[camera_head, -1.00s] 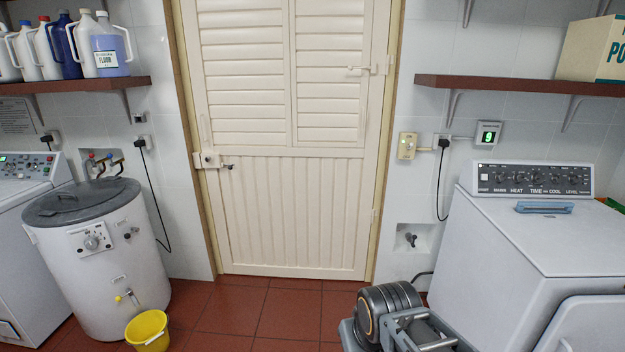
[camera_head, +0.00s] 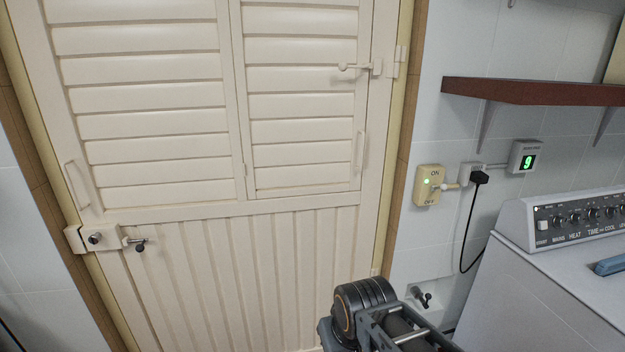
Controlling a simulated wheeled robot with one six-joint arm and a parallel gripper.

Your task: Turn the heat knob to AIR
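The heat knob (camera_head: 575,217) is a small dark knob on the black control panel (camera_head: 549,240) of the white dryer-like machine at the right. The label HEAT stands below it. Its pointer and its position marks are too small to read. Part of my arm shows at the bottom centre, well left of and below the panel. My gripper itself is not in view.
A cream door (camera_head: 190,208) fills the left and middle. A wall switch (camera_head: 429,186) marked ON and OFF, a black plug (camera_head: 480,178) with hanging cord and a green number display (camera_head: 526,157) are near the machine. A red-brown shelf (camera_head: 540,92) hangs above.

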